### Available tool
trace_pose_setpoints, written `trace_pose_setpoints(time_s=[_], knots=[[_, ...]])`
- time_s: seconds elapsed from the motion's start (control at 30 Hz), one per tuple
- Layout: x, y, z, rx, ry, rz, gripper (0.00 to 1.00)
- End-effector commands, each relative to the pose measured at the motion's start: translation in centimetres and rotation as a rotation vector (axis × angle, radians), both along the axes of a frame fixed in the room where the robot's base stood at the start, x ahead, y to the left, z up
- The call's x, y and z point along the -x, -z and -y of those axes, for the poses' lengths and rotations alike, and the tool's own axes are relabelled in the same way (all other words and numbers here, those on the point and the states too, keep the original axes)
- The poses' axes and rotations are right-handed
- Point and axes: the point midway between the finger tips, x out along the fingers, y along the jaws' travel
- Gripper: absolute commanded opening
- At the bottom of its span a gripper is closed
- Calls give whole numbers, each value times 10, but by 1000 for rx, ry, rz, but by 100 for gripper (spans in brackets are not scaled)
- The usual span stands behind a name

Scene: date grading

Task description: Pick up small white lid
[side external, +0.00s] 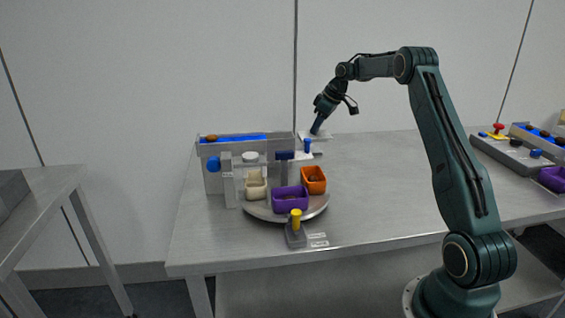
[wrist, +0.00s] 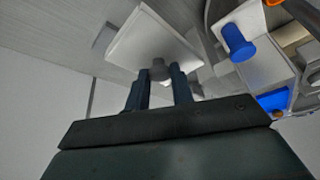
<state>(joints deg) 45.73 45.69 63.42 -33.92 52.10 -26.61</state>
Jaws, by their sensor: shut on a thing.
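The small white lid (wrist: 148,38) is a flat, square white plate with a grey knob (wrist: 159,70). My gripper (wrist: 159,90) has its two dark fingers on either side of the knob and is shut on it. In the side external view, my gripper (side external: 316,130) points down at the back of the table, with the lid (side external: 325,137) at its tip. The lid looks tilted in the wrist view. I cannot tell whether it is clear of what lies beneath it.
A grey machine with a blue belt (side external: 235,138) stands to the left. Before it, a round turntable (side external: 262,213) bears purple (side external: 290,199), orange (side external: 314,181) and cream bins (side external: 255,187). A blue knob (wrist: 237,42) is near the lid. The table's middle right is clear.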

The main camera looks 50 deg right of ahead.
Motion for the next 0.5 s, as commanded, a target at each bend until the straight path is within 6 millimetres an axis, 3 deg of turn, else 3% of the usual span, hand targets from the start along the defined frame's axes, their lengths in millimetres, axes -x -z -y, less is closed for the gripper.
trace_pose_setpoints(time_s=[0.1,0.3,0.5], knots=[[-1,-31,1,4,0,4,2],[0,-65,1,4,1,3,2],[-3,-78,0,-7,-2,7,2]])
